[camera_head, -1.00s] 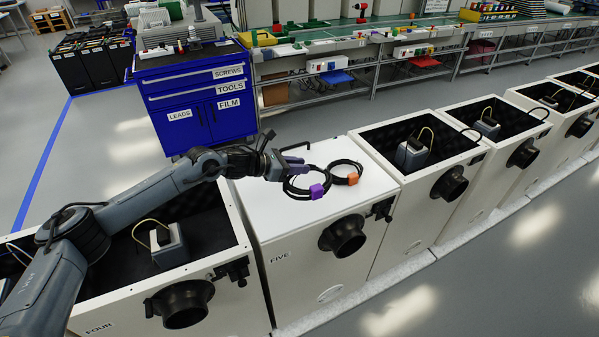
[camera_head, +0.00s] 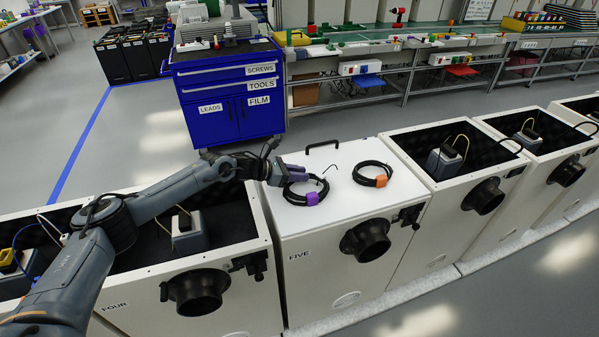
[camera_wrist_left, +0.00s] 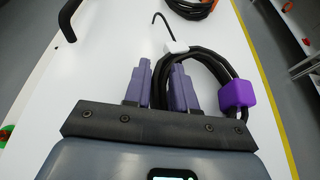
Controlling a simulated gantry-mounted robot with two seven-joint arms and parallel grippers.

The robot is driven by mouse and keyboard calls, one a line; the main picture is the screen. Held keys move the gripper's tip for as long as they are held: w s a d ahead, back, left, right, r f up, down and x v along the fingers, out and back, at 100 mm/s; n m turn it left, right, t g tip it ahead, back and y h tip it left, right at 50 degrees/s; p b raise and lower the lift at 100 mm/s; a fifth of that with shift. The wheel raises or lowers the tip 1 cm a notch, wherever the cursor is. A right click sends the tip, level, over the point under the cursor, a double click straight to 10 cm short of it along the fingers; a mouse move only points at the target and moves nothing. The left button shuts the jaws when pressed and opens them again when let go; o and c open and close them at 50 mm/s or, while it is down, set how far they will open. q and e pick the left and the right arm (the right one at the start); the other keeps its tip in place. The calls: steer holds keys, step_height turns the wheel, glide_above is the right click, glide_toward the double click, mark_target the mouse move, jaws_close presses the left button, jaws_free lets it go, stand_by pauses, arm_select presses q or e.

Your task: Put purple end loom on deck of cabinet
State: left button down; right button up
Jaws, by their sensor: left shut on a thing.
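The black coiled loom with a purple end block (camera_head: 312,198) is at the left part of the white deck (camera_head: 340,206) of cabinet FIVE. My left gripper (camera_head: 298,173) is shut on the loom's coil, at its left side. The purple block (camera_wrist_left: 236,93) hangs to the right of the fingers. I cannot tell whether the coil touches the deck or is just above it. My right gripper is not in view.
A second coiled loom with an orange block (camera_head: 381,181) lies on the same deck to the right. A black handle (camera_head: 322,144) stands at the deck's back edge. Open cabinets flank it, FOUR (camera_head: 130,277) at left. A blue tool cabinet (camera_head: 226,92) is behind.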

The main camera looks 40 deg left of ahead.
arm_select(q)
steer(key=c, duration=0.9)
jaws_free()
steer(key=shift+f, duration=0.2)
steer(key=p+v, duration=0.2)
steer(key=v, duration=0.7)
steer(key=shift+s, duration=0.15)
steer(key=shift+o, duration=0.5)
steer(key=shift+v, duration=0.75)
